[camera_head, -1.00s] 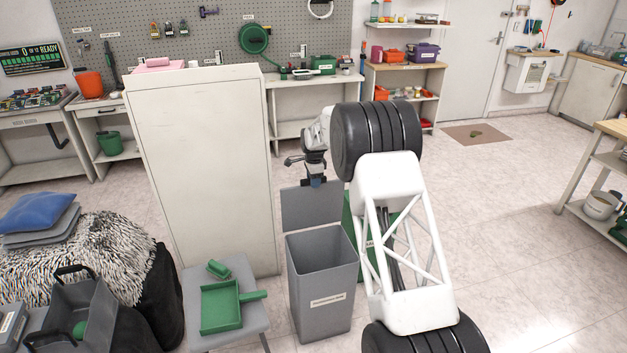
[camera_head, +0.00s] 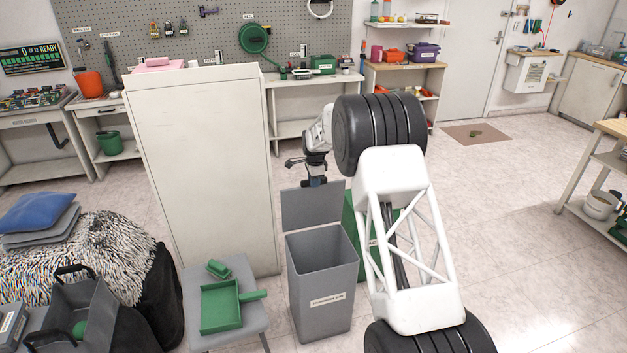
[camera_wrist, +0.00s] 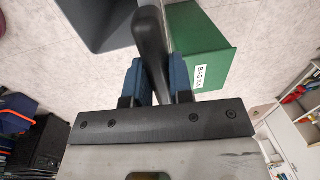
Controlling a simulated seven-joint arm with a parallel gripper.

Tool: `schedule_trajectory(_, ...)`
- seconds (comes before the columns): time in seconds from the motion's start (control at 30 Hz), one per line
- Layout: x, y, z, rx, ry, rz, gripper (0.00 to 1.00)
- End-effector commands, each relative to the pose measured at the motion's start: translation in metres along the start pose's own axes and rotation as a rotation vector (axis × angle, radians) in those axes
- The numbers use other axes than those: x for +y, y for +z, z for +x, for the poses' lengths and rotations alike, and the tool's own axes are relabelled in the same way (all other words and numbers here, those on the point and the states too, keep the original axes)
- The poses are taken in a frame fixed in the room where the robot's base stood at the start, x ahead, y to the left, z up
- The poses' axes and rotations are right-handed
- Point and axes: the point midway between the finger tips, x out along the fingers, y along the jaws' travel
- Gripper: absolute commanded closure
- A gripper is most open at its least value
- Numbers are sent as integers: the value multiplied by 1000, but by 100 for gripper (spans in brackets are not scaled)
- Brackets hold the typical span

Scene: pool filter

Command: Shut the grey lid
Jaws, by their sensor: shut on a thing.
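The grey lid (camera_head: 311,207) stands open, roughly upright, at the back edge of a tall grey bin (camera_head: 322,305) in the head view. The bin's mouth is uncovered. My gripper (camera_head: 314,183) is at the lid's top edge. In the wrist view, my gripper (camera_wrist: 155,80) has its blue fingers closed on both sides of a dark rounded bar, which looks like part of the lid. A grey surface (camera_wrist: 95,20) shows beyond it at the upper left. The exact contact is hidden in the head view.
A green bin (camera_head: 362,240) stands close on the right, partly behind my arm; its label shows in the wrist view (camera_wrist: 200,50). A tall pale cabinet (camera_head: 205,170) is at left.

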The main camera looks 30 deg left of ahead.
Motion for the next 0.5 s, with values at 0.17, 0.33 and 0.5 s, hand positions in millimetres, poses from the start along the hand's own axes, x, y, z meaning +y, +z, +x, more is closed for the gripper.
schedule_trajectory(0.17,11,0,1,0,-34,-1,100)
schedule_trajectory(0.33,22,0,2,0,-63,0,100)
schedule_trajectory(0.5,34,0,4,1,-83,1,100)
